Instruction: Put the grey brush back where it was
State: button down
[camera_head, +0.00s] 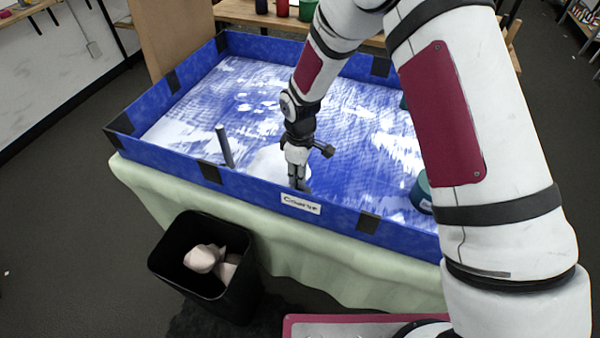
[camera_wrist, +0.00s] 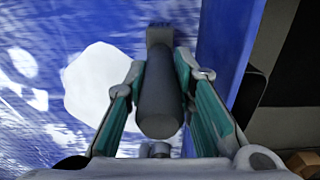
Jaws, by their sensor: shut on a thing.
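My gripper (camera_head: 298,178) is low inside the front wall of the blue tray (camera_head: 255,188), near its middle. In the wrist view, its teal-lined fingers (camera_wrist: 158,95) are shut on a dark grey cylinder, which I take to be the grey brush (camera_wrist: 158,95). The brush is mostly hidden by the fingers in the head view. A separate dark grey rod (camera_head: 224,146) stands slightly tilted inside the tray, left of my gripper.
A white patch (camera_wrist: 100,85) lies on the blue-and-white tray floor beside the brush. The front wall carries a white label (camera_head: 300,203). A teal pot (camera_head: 421,192) is at the right, partly behind my arm. A black bin (camera_head: 200,285) stands below the table.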

jog(key=shift+f, duration=0.15)
jog(key=c, duration=1.4)
grip_release()
jog(key=shift+o, duration=0.2)
notch_tip(320, 180, up, 12)
jog(key=shift+r+b, duration=0.25)
jog(key=shift+b, duration=0.3)
jog(key=s+d+r+m+t, duration=0.1)
jog(key=s+d+r+m, duration=0.25)
jog(key=d+r, duration=0.4)
jog(key=s+d+r+m+t, duration=0.1)
jog(key=s+d+r+m, duration=0.25)
jog(key=r, duration=0.65)
jog(key=s+d+r+m+t, duration=0.1)
jog(key=s+d+r+m, duration=0.2)
jog(key=s, duration=0.5)
jog(key=s+d+r+m+t, duration=0.2)
jog(key=s+d, duration=0.4)
jog(key=s, duration=0.3)
jog(key=shift+s+r+m, duration=0.3)
jog(key=shift+r+m, duration=0.2)
jog(key=shift+m, duration=0.5)
